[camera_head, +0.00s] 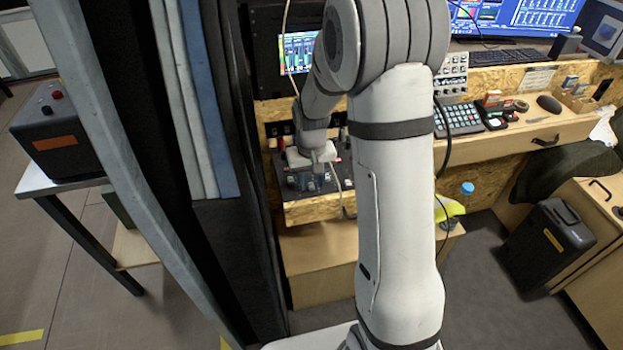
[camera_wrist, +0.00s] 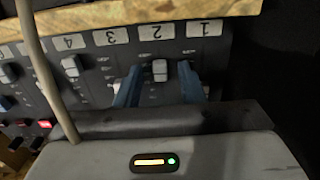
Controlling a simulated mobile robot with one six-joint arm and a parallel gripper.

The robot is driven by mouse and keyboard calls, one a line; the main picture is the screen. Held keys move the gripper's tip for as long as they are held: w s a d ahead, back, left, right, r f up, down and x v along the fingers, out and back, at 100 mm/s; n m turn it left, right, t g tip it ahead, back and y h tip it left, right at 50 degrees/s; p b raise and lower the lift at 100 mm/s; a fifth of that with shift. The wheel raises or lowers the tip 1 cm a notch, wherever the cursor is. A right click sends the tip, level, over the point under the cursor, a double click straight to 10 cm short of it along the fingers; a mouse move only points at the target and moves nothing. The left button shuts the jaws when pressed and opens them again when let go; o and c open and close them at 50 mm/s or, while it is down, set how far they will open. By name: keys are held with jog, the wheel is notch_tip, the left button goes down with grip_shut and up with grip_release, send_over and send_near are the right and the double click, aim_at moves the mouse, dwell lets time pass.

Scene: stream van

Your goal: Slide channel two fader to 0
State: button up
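The mixer panel (camera_head: 290,187) sits in a wooden desk bay in the head view, partly hidden by my arm. In the wrist view its labels appear upside down, with 1 at the right and higher numbers leftward. The channel two fader (camera_wrist: 160,70) has a light grey cap just below the label 2 (camera_wrist: 157,32). My gripper (camera_wrist: 159,80) has its two blue fingers on either side of this cap, with visible gaps between them and the cap. In the head view my gripper (camera_head: 315,168) is low over the panel.
The channel four fader (camera_wrist: 70,66) stands left of my fingers in the wrist view. A cable crosses the left side there. A wooden edge (camera_wrist: 120,12) borders the panel. In the head view, a keypad (camera_head: 460,120) and monitors (camera_head: 510,18) are to the right.

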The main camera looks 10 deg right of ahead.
aim_at(308, 180)
grip_shut()
dwell(0.4)
jog(key=w, duration=0.3)
jog(key=shift+w, duration=0.15)
grip_release()
notch_tip(308, 180, up, 8)
dwell(0.7)
